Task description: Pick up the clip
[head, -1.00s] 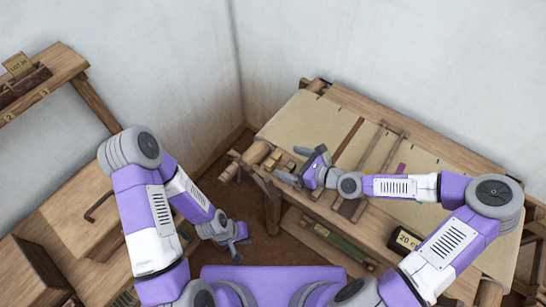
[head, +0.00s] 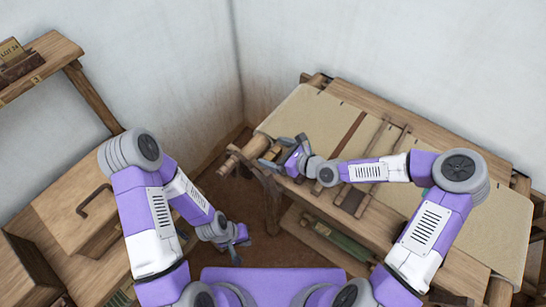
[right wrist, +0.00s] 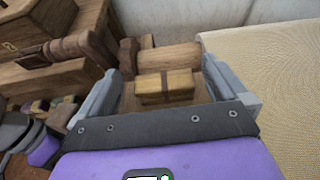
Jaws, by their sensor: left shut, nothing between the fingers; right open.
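A small yellow wooden block with a dark band across its middle, which looks like the clip (right wrist: 168,88), lies on the wooden frame at the loom's left end. My right gripper (head: 283,151) is open over that corner of the loom. In the right wrist view its two grey fingers (right wrist: 160,66) stand on either side of the block, with gaps to it. I cannot tell how high the fingertips are above it. My left gripper (head: 236,250) is shut and empty, low over the floor between the bench and the loom.
The loom's cream cloth (head: 300,113) lies to the right of the block. A round wooden beam (right wrist: 168,57) is just behind it. A wooden bench (head: 68,205) with a dark handle and a shelf (head: 45,62) stand at the left.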

